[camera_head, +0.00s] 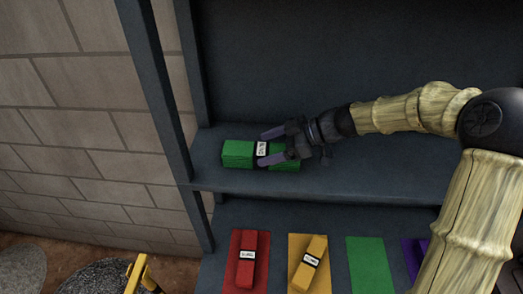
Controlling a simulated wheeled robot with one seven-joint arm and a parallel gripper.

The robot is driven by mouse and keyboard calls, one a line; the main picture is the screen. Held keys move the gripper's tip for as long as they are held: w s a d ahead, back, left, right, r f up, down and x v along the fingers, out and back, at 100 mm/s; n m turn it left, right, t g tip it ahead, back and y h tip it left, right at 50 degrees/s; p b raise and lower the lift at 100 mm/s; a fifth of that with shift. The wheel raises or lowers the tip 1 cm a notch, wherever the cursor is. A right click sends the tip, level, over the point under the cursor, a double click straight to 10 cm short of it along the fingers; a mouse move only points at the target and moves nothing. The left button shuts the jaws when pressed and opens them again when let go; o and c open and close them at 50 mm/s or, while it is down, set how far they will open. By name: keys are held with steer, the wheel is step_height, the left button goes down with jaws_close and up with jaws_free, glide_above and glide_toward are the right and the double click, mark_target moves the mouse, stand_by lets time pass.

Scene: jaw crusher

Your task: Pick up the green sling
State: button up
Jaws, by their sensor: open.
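The green sling (238,153) is a folded green bundle with a white label and a dark band round its middle. It lies on the upper shelf (370,181) near the left post. My gripper (268,146) is open at the right part of the sling, with its two fingers pointing left. One finger is toward the back of the sling and the other overlaps its front right part in the picture. Part of the sling's right half is hidden behind the gripper. I cannot tell whether the fingers touch it.
On the lower shelf, a red sling (246,270) lies on a red mat and a yellow sling (309,270) on a yellow mat. A green mat (370,265) is bare. A purple item (423,246) is partly hidden by my arm. A dark post (155,90) stands at left.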

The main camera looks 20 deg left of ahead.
mark_target(261, 149)
steer(key=x, duration=0.2)
steer(key=shift+a+p, duration=0.3)
steer(key=shift+p, duration=0.05)
steer(key=shift+d+f, duration=0.1)
steer(key=shift+c, duration=0.2)
steer(key=c, duration=1.3)
steer(key=shift+c, duration=0.2)
step_height(261, 149, up, 10)
steer(key=b, duration=0.3)
steer(key=shift+b, duration=0.35)
